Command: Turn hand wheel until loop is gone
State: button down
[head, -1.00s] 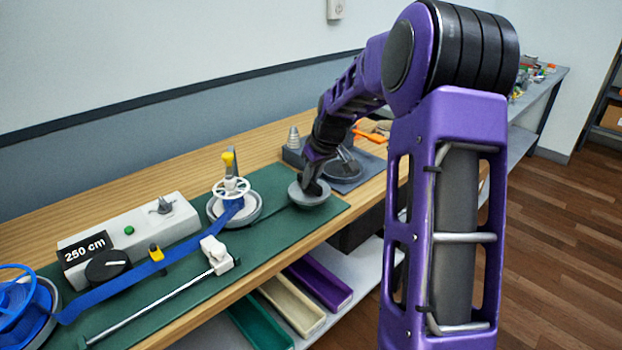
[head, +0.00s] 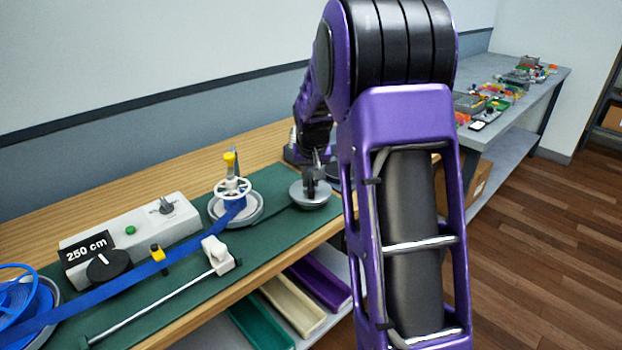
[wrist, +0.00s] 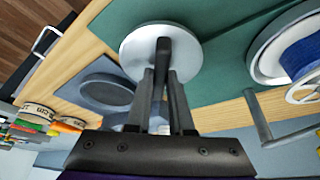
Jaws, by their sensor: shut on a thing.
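The hand wheel is a grey disc (head: 310,198) with a dark upright handle, on the green mat right of the spool. It also shows in the wrist view (wrist: 135,48). My gripper (wrist: 162,75) is shut on the dark handle (wrist: 163,48); in the head view my gripper (head: 312,178) is small and partly hidden by my arm. The blue strap (head: 130,279) runs from the blue reel (head: 18,290) at the left edge to the white-topped spool (head: 234,207). It looks fairly straight, and I see no clear loop in it.
A grey box (head: 130,237) with a "250 cm" sign (head: 88,248) and black dial (head: 108,266) stands behind the strap. A yellow-topped post (head: 157,253) and a rod with a white slider (head: 218,255) are nearby. Coloured trays (head: 292,308) lie below the bench.

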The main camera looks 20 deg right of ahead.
dwell(0.4)
jog(key=c, duration=0.8)
grip_release()
jog(key=p+v, duration=0.2)
jog(key=v, duration=1.5)
jog(key=shift+r, duration=0.25)
